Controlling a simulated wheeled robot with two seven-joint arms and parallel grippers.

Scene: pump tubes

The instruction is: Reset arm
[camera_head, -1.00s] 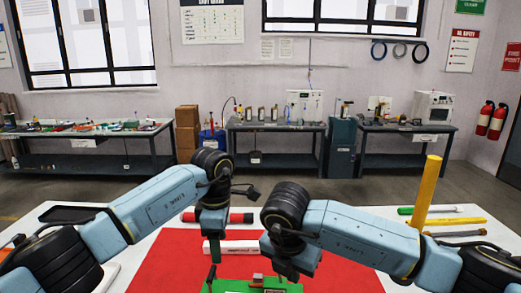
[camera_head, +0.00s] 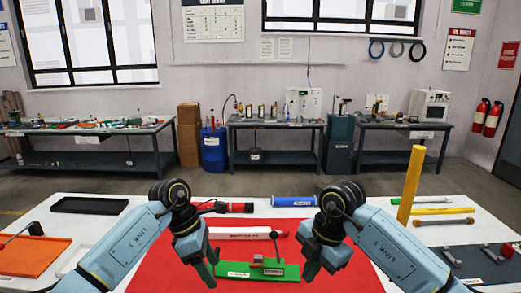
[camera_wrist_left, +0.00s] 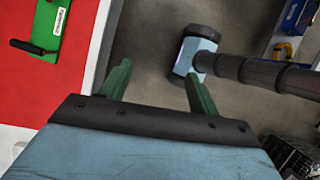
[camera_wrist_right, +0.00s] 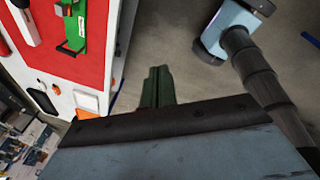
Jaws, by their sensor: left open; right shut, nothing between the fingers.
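My left gripper (camera_head: 210,272) hangs over the left part of the red mat (camera_head: 160,265), left of the green fixture (camera_head: 232,270). In the left wrist view its two green fingers (camera_wrist_left: 158,90) are spread apart with nothing between them. My right gripper (camera_head: 312,268) hangs over the right part of the mat, right of the fixture. In the right wrist view its fingers (camera_wrist_right: 158,85) are together and hold nothing. The green fixture, with a small block and an upright black-topped lever on it, also shows in the left wrist view (camera_wrist_left: 50,25) and the right wrist view (camera_wrist_right: 75,30).
Behind the fixture lie a white tube (camera_head: 240,235), a red-and-black tube (camera_head: 228,207) and a blue tube (camera_head: 294,201). A yellow post (camera_head: 411,185) stands at right. An orange tray (camera_head: 35,257) and a black tray (camera_head: 90,205) sit at left. A dark board (camera_head: 480,262) lies at right.

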